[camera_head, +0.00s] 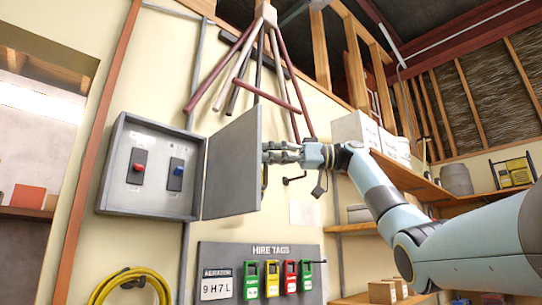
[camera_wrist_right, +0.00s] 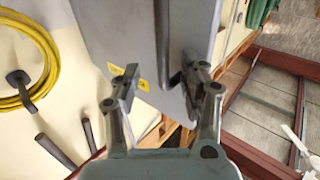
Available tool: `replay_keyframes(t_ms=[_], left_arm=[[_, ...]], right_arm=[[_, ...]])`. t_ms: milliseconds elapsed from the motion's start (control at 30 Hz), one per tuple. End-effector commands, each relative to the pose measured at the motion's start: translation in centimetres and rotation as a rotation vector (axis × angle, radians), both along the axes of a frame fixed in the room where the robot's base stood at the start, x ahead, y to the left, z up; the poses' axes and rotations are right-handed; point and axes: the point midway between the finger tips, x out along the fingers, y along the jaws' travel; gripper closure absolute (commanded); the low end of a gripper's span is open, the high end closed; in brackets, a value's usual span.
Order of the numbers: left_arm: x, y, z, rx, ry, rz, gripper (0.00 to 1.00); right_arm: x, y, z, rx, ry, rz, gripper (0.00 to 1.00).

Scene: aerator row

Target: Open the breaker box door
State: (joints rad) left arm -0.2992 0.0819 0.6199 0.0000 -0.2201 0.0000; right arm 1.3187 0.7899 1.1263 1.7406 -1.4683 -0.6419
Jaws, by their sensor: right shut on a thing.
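The grey breaker box (camera_head: 150,202) is on the wall at the left in the head view. Its door (camera_head: 232,165) stands wide open, swung out to the right, and the inside shows a red switch (camera_head: 138,166) and a blue switch (camera_head: 177,172). My right gripper (camera_head: 268,152) is at the door's free edge, shut on the door handle. In the right wrist view the dark handle bar (camera_wrist_right: 163,35) runs down the door face (camera_wrist_right: 120,30) between the fingers (camera_wrist_right: 160,85); the exact contact is hard to see. My left gripper is not in view.
A hire tags board (camera_head: 225,258) with several coloured tags hangs below the door. A yellow hose coil (camera_head: 98,292) hangs below the box. Shelves (camera_head: 410,180) line the right wall behind my right arm. A bundle of poles (camera_head: 265,45) hangs above.

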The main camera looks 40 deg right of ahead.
Motion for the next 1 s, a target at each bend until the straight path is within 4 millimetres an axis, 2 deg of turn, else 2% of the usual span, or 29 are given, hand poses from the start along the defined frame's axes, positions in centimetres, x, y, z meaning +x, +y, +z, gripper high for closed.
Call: replay_keyframes(t_ms=[200, 333, 733, 1000], left_arm=[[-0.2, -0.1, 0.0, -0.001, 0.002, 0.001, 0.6], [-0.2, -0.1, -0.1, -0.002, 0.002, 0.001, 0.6], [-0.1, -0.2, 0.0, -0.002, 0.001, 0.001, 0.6], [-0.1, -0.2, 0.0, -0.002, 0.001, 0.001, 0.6]], right_arm=[[0.2, -0.1, -0.3, 0.0, 0.006, -0.003, 0.66], [-0.4, -0.9, -0.4, -0.001, 0.008, -0.005, 0.66], [-6.2, -7.2, -0.1, 0.0, 0.001, -0.004, 0.66], [-8.1, -9.2, 0.0, 0.0, -0.003, 0.001, 0.66]])
